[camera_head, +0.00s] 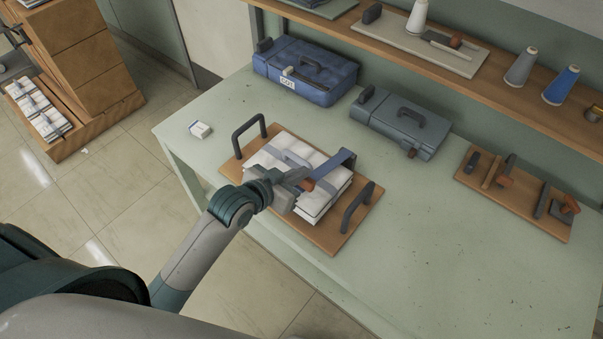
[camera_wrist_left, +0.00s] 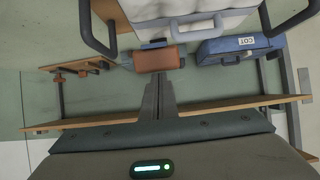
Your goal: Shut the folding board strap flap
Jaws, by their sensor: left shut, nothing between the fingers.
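The wooden folding board (camera_head: 335,240) lies on the green table with a dark handle at each end. A white folded duvet stack (camera_head: 318,204) sits on it, crossed by a grey strap. The blue strap flap (camera_head: 340,163) stands raised at the stack's right part, with an orange-brown tab (camera_head: 308,185) near its lower end. My left gripper (camera_head: 303,178) is shut and empty, over the stack beside the tab. In the left wrist view, the fingers (camera_wrist_left: 158,84) point at the tab (camera_wrist_left: 158,59); whether they touch it is unclear. My right gripper is out of view.
A blue case (camera_head: 305,72) and a grey case (camera_head: 400,124) stand behind the board. A tool board (camera_head: 515,193) lies at the right. A small white box (camera_head: 200,130) sits left. The front right tabletop is clear.

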